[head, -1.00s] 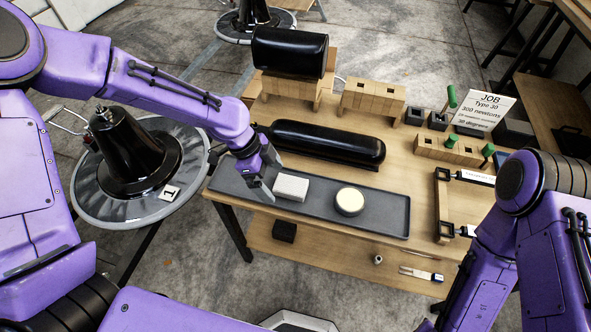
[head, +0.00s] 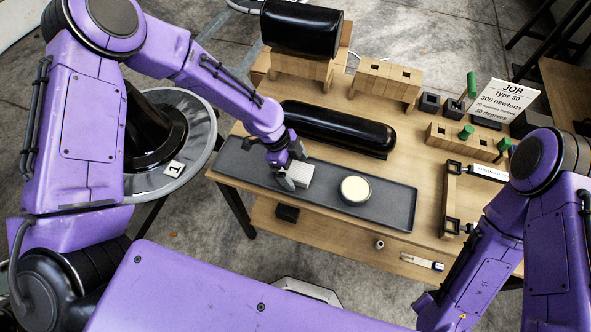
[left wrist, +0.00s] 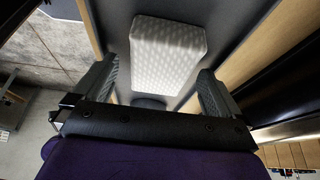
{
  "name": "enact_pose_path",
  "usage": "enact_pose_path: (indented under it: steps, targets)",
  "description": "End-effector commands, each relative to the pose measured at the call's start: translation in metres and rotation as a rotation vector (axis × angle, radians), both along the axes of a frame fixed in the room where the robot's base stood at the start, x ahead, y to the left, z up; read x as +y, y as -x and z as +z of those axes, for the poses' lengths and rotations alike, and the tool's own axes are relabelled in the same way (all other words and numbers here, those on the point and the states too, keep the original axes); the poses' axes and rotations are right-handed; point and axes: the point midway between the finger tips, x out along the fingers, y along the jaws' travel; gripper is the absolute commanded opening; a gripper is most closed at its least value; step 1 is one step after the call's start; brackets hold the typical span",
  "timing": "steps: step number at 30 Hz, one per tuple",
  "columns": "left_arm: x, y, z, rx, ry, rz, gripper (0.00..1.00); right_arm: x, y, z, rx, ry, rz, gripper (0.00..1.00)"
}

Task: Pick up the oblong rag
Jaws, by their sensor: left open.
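The oblong rag is a pale, patterned block (head: 299,174) lying on the left part of the grey tray (head: 393,211). In the left wrist view the rag (left wrist: 168,52) sits ahead of the gripper, lined up with the gap between the two fingers. My left gripper (head: 286,178) is open and just above the tray, at the rag's left end; it partly hides the rag in the head view. In the left wrist view the fingers of my left gripper (left wrist: 164,88) stand apart on either side of the rag's near end. My right gripper is out of view.
A round cream-topped tin (head: 355,189) is on the tray, right of the rag. A long black roll (head: 338,129) lies behind the tray.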

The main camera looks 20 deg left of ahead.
Motion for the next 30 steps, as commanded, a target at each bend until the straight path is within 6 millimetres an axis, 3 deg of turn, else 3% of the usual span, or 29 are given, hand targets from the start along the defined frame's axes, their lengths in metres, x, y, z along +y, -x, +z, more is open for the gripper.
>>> enact_pose_path:
  steps: [26, 27, 30]
  targets:
    - [0.0002, -0.0004, -0.0047, -0.001, 0.0, 0.0, 0.99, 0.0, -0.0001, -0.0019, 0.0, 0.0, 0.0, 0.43]
    - [0.0002, -0.0004, -0.0047, -0.001, 0.0, 0.0, 0.92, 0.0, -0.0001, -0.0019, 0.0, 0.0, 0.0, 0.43]
    - [0.0002, -0.0003, -0.0047, -0.001, 0.0, 0.0, 0.6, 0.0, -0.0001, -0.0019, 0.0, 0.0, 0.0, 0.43]
